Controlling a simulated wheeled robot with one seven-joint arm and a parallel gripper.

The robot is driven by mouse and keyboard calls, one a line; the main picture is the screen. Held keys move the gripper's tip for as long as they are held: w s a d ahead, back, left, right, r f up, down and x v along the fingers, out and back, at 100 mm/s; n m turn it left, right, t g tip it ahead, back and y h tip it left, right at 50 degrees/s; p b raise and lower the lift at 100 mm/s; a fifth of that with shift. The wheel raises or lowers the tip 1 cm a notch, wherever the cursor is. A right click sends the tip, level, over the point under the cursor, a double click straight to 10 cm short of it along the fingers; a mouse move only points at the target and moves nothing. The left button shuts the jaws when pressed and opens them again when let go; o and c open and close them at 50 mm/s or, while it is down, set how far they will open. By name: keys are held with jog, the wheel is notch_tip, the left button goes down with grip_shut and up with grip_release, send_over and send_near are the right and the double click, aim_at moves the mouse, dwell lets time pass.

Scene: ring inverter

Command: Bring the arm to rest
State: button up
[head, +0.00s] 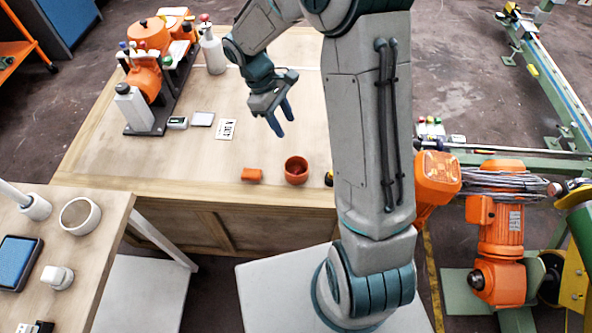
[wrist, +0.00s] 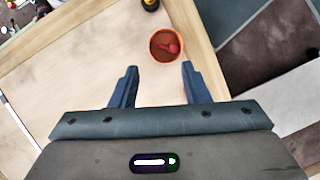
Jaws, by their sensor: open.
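My gripper (head: 279,119) hangs at the end of my arm above the wooden table (head: 190,163) in the head view. Its two blue fingers are apart with nothing between them, and they also show in the wrist view (wrist: 155,84). A small orange-brown pot (head: 296,170) stands near the table's front edge, beyond the fingertips. In the wrist view the pot (wrist: 166,46) has something red inside it.
An orange machine on a dark base (head: 148,75), a white bottle (head: 212,50) and small cards (head: 226,129) occupy the table's back left. A side table (head: 95,222) is at lower left. Orange motors (head: 497,230) and cables stand at right. The table's middle is clear.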

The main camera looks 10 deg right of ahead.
jog(key=shift+r, duration=0.1)
dwell(0.4)
jog(key=s+d+r+m+t+y, duration=0.1)
jog(key=s+d+r+m+t, duration=0.1)
jog(key=s+r+m, duration=0.3)
jog(key=s+d+r+m+t+y, duration=0.2)
jog(key=s+r+m, duration=0.3)
jog(key=s+r, duration=0.3)
jog(key=s+t, duration=0.1)
jog(key=s, duration=0.3)
jog(key=shift+s+d+t, duration=0.15)
jog(key=shift+s+t, duration=0.25)
